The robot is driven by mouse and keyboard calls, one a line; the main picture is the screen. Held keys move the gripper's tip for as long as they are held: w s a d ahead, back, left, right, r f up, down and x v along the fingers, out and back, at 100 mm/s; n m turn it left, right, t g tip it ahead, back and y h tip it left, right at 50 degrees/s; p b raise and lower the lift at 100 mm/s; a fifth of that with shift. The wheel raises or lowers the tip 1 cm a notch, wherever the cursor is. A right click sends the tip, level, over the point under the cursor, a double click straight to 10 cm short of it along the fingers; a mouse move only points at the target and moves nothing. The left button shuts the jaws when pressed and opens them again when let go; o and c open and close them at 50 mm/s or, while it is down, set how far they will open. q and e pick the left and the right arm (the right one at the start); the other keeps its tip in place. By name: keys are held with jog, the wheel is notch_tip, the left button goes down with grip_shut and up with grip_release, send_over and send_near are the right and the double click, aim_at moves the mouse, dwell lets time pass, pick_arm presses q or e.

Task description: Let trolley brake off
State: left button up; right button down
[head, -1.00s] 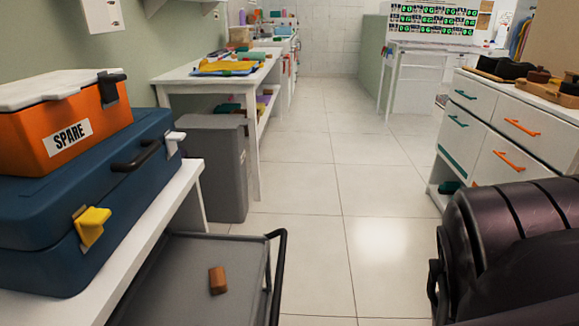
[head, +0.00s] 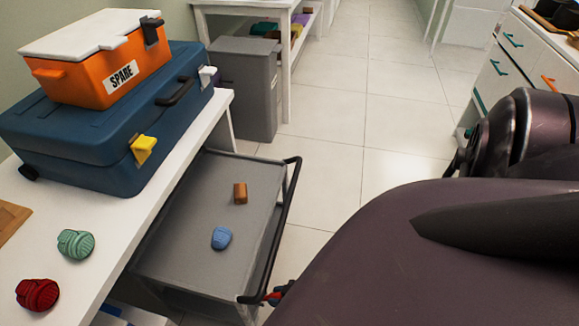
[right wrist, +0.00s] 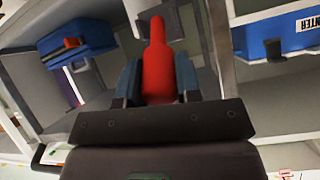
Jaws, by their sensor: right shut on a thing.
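The grey trolley (head: 182,245) stands beside the white table, with a black handle bar (head: 281,230) on its right side. A brown block (head: 240,193) and a blue ribbed piece (head: 221,238) lie on its top tray. A red lever (head: 271,296) shows at the handle's near end. In the right wrist view the red lever (right wrist: 156,45) lies between the two fingers of my right gripper (right wrist: 158,76), which is shut on it. In the head view my right gripper (head: 282,291) is mostly hidden behind my arm. My left gripper is out of view.
The white table (head: 150,225) carries a blue case (head: 90,145), an orange SPARE box (head: 90,85), and green (head: 76,244) and red (head: 37,294) ribbed pieces. A grey bin (head: 240,95) stands behind the trolley. White drawers (head: 505,75) are at right. Floor between is clear.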

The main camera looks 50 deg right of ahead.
jog(key=w+g+p, duration=0.1)
jog(key=r+g+p, duration=0.1)
jog(key=shift+w+a+r+g+h, duration=0.25)
jog(key=shift+w+r+g+h, duration=0.05)
jog(key=shift+w+h, duration=0.1)
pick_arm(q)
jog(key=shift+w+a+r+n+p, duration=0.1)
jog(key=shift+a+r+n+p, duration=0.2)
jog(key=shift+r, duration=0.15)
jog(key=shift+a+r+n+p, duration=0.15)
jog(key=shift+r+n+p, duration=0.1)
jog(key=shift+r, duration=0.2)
pick_arm(e)
jog(key=shift+w+a+g+h, duration=0.25)
jog(key=shift+g+h, duration=0.15)
jog(key=shift+g, duration=0.3)
jog(key=c, duration=0.8)
grip_release()
